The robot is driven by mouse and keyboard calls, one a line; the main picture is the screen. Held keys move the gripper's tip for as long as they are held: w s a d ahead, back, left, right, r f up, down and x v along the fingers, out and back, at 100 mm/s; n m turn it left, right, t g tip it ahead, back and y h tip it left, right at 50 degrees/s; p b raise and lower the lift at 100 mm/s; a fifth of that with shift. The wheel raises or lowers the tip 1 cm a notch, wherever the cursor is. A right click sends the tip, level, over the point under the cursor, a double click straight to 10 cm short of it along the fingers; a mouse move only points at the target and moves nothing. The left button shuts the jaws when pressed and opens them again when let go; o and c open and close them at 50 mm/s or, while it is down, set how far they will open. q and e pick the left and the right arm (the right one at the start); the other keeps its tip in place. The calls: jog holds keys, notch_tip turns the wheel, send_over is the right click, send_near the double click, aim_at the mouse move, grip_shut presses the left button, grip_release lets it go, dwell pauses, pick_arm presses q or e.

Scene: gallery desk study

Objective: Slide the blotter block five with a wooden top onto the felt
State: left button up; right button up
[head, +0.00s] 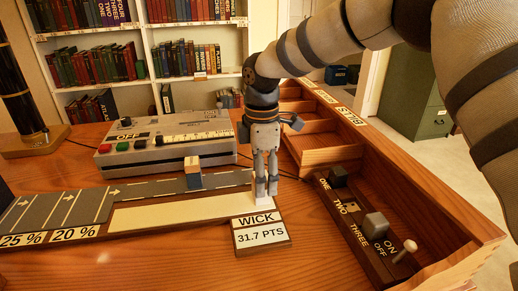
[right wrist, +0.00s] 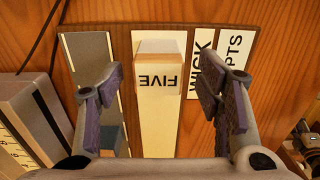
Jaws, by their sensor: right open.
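The block marked FIVE (right wrist: 159,78) stands at the end of a long cream strip (right wrist: 158,135). Its upper face looks pale tan in the right wrist view. In the head view the block is mostly hidden by my right gripper (head: 266,188), with a little white showing at the fingertips. The right gripper is open, pointing down, with one finger on each side of the block and gaps to both. Beside the cream strip (head: 165,213) runs a dark grey strip (head: 120,192) with white lines and arrows; which one is felt I cannot tell. My left gripper is not in view.
A second block with a tan top (head: 193,173) stands on the grey strip. A grey button box (head: 165,150) lies behind. The WICK sign (head: 262,232) stands just in front of the gripper. At right are a wooden tray (head: 445,225) and a switch panel (head: 362,235).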

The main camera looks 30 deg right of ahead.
notch_tip(320, 180, down, 4)
jog(key=shift+f, duration=0.15)
jog(key=shift+w, duration=0.1)
jog(key=c, duration=1.3)
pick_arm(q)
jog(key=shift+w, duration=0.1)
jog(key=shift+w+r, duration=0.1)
pick_arm(e)
jog(key=shift+r, duration=0.3)
jog(key=shift+w+d+f+b, duration=0.15)
jog(key=shift+w+f+b, duration=0.15)
jog(key=shift+w, duration=0.25)
jog(key=shift+w+d+b, duration=0.25)
jog(key=shift+w+b, duration=0.5)
jog(key=shift+w, duration=0.3)
jog(key=shift+w+d+b, duration=0.3)
jog(key=shift+w+b, duration=0.4)
jog(key=shift+w, duration=0.35)
jog(key=shift+w+d+b, duration=0.25)
jog(key=shift+w+b, duration=0.5)
jog(key=shift+w, duration=0.3)
jog(key=shift+w+d+r+b, duration=0.15)
jog(key=shift+w+b, duration=0.4)
jog(key=shift+w, duration=0.05)
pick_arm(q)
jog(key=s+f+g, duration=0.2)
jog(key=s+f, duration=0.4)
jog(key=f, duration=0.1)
pick_arm(e)
jog(key=shift+r, duration=0.1)
